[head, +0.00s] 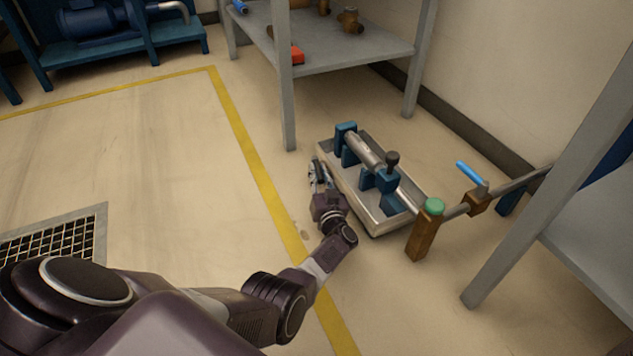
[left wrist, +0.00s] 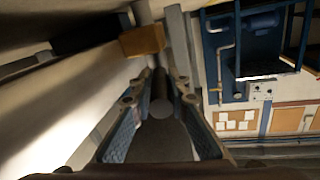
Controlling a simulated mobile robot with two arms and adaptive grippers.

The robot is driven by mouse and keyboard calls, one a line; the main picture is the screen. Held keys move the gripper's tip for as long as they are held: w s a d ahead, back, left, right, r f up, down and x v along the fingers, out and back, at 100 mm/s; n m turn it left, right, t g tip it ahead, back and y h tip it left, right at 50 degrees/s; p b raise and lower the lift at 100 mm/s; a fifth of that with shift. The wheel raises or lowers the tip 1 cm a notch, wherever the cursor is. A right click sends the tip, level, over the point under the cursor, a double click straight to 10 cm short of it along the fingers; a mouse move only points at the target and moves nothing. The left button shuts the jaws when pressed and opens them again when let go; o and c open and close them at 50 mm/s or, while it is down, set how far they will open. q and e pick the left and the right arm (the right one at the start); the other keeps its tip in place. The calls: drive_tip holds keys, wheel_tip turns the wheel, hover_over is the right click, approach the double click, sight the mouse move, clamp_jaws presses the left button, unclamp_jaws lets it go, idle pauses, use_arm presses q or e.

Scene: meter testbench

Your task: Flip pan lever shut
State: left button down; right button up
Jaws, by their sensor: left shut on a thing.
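The grey metal pan (head: 400,217) stands on the floor, with blue supports, a silver cylinder (head: 364,152) and an upright dark knob (head: 392,160) in it. My left gripper (head: 320,173) is low beside the pan's left long side. In the left wrist view, my left gripper (left wrist: 161,82) is shut on a dark grey round-ended bar (left wrist: 160,140) lying between its blue-padded fingers. In the head view the gripper hides what it holds, so I cannot tell whether the bar is the pan lever. My right gripper is out of view.
A brown post with a green cap (head: 433,207) and a pipe with a blue-handled valve (head: 472,173) stand right of the pan. A grey shelf (head: 350,55) is behind it. Floor left of the yellow line (head: 245,140) is clear, apart from a grate (head: 60,235).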

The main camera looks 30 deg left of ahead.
use_arm(q)
drive_tip(key=shift+w+d+n+g+y+b, duration=0.25)
drive_tip(key=shift+n+g+y+b, duration=0.25)
drive_tip(key=shift+g+y+b, duration=0.15)
drive_tip(key=c, duration=1.8)
unclamp_jaws()
drive_tip(key=shift+w, duration=0.1)
drive_tip(key=shift+c, duration=0.2)
